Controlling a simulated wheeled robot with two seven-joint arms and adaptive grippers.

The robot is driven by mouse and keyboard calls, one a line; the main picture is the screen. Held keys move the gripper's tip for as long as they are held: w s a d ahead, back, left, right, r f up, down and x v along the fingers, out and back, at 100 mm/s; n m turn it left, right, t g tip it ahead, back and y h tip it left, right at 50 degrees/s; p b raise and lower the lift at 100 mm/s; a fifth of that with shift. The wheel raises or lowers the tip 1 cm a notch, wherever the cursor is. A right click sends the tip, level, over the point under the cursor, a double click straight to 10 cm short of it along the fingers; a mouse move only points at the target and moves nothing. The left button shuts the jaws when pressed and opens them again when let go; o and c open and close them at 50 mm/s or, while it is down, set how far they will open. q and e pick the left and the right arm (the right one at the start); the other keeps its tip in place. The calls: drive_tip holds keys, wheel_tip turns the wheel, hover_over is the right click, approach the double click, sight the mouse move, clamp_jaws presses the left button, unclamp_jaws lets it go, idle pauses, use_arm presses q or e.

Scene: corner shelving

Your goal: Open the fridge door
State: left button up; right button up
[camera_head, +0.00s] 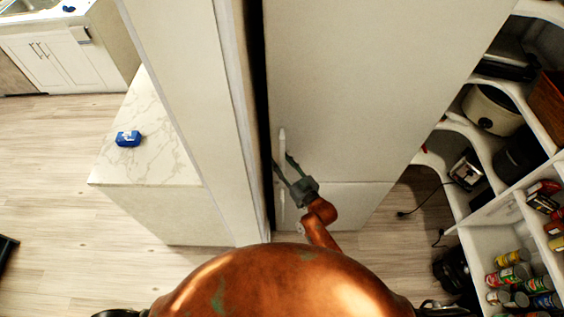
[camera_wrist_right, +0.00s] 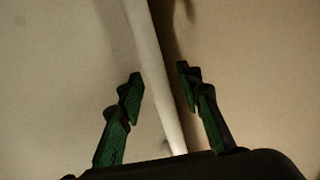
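The fridge is a tall white box in the middle of the head view, and its upper door (camera_head: 380,80) appears closed. A slim white vertical handle (camera_head: 282,140) runs along the left edge of this door. A lower door (camera_head: 340,200) shows beneath it. My right gripper (camera_head: 283,161) is at the lower part of the upper handle, its fingers open. In the right wrist view, the pale handle (camera_wrist_right: 152,65) passes between the two green-black fingers of the right gripper (camera_wrist_right: 160,84). A gap shows on each side of the handle. My left gripper is out of view.
A wall panel (camera_head: 190,80) stands close to the fridge's left. Beyond it is a marble-topped counter (camera_head: 150,165) with a small blue box (camera_head: 128,138). White corner shelving (camera_head: 490,235) with pots and cans stands at the right. Wooden floor (camera_head: 405,195) shows between fridge and shelving.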

clamp_jaws()
idle(0.3)
idle(0.5)
